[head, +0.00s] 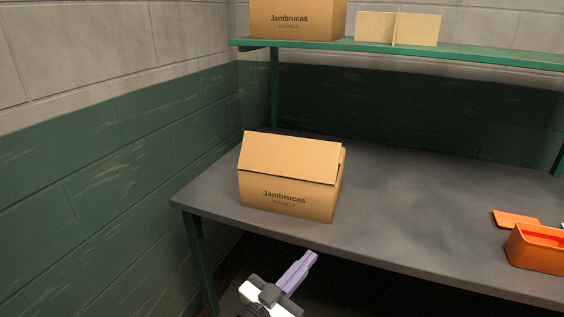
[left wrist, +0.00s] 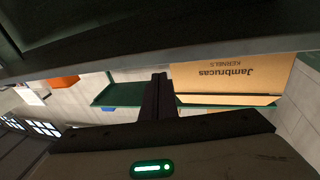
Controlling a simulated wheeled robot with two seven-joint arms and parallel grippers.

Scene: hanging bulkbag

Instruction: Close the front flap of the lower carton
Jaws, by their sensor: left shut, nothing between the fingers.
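The lower carton (head: 285,198) is a brown box marked "Jambrucas" standing on the grey table, left of centre in the head view. Its front flap (head: 290,158) slopes up and back from the front top edge; I cannot tell if it lies fully flat. A bit of another flap shows at the right side. In the left wrist view a "Jambrucas" carton (left wrist: 230,75) appears upside down at right. My left gripper (head: 310,257) is shut and empty, in front of and below the table edge, apart from the carton. It also shows in the left wrist view (left wrist: 158,80). My right gripper is out of view.
A green shelf (head: 470,54) above the table holds another carton (head: 298,18) and a cardboard divider (head: 400,27). An orange bin (head: 535,252) is at the table's right. A wall stands close on the left. The table's middle (head: 420,220) is clear.

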